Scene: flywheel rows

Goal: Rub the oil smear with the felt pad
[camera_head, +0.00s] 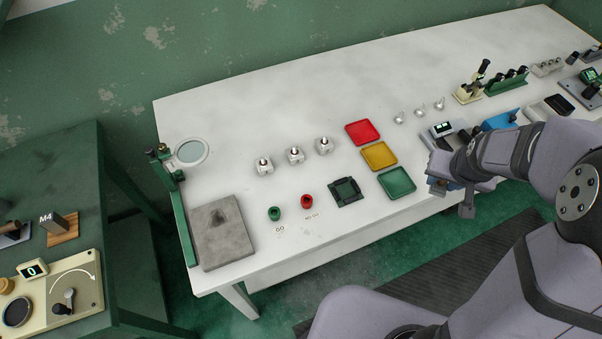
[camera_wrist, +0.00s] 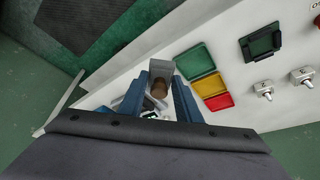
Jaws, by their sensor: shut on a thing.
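My gripper (camera_wrist: 162,92) shows in the wrist view with two blue fingers shut on a small grey block with a brown part, which looks like the felt pad (camera_wrist: 161,68). In the head view my gripper (camera_head: 447,184) is at the table's front edge, just right of the green tray. A grey block (camera_head: 466,210) shows at its lower side. A dark patch that looks like the oil smear (camera_head: 217,216) lies on the grey stone plate (camera_head: 225,248) at the table's left end, far from my gripper.
Between them are the green tray (camera_head: 397,182), yellow tray (camera_head: 379,156), red tray (camera_head: 363,132), a dark square fixture (camera_head: 345,192), a red ring (camera_head: 307,201) and a green ring (camera_head: 274,213). Several metal parts stand behind. A green rail (camera_head: 184,225) borders the plate's left side.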

